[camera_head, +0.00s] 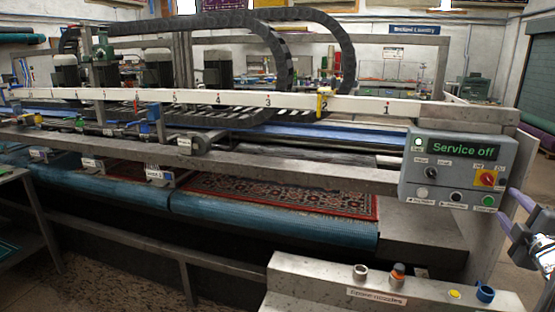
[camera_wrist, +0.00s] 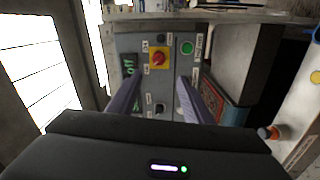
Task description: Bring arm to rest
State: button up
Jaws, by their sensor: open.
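My gripper (camera_head: 509,204) is at the right edge of the head view, just right of the grey control panel (camera_head: 452,172). Its two purple-grey fingers are spread, with nothing visible between them. In the wrist view my gripper (camera_wrist: 156,84) points at the panel (camera_wrist: 134,42), which appears turned sideways. The panel's red and yellow rotary switch (camera_wrist: 159,57) shows beyond the gap between the fingers. The panel display (camera_head: 463,148) reads "Service off" in green. Contact between the fingers and the panel cannot be told.
The scrubbing machine's long metal beam (camera_head: 230,150) crosses the head view. A metal ledge (camera_head: 300,272) with nozzles, an orange-topped one (camera_head: 397,273) and a blue cup (camera_head: 485,294), stands at front right.

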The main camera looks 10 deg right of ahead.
jog(key=w+a+f+m+g+y, duration=0.1)
jog(key=w+a+m+g, duration=0.2)
jog(key=a, duration=0.9)
jog(key=w+a+f+m+g+y, duration=0.1)
jog(key=w+a+m, duration=0.25)
jog(key=a, duration=0.85)
jog(key=s+a+f+m+g+y, duration=0.1)
jog(key=s+a+f+g+y, duration=0.1)
jog(key=s+a, duration=0.3)
jog(key=s+a+f+m+g+y, duration=0.1)
jog(key=s+a+f, duration=0.4)
jog(key=a, duration=0.9)
jog(key=s+a+f+m+g+y, duration=0.1)
jog(key=s+a+f+y, duration=0.3)
jog(key=a, duration=0.5)
jog(key=s+g, duration=0.1)
jog(key=s, duration=0.1)
jog(key=shift+s+a+g, duration=0.4)
jog(key=shift+m, duration=0.25)
jog(key=shift+c, duration=0.6)
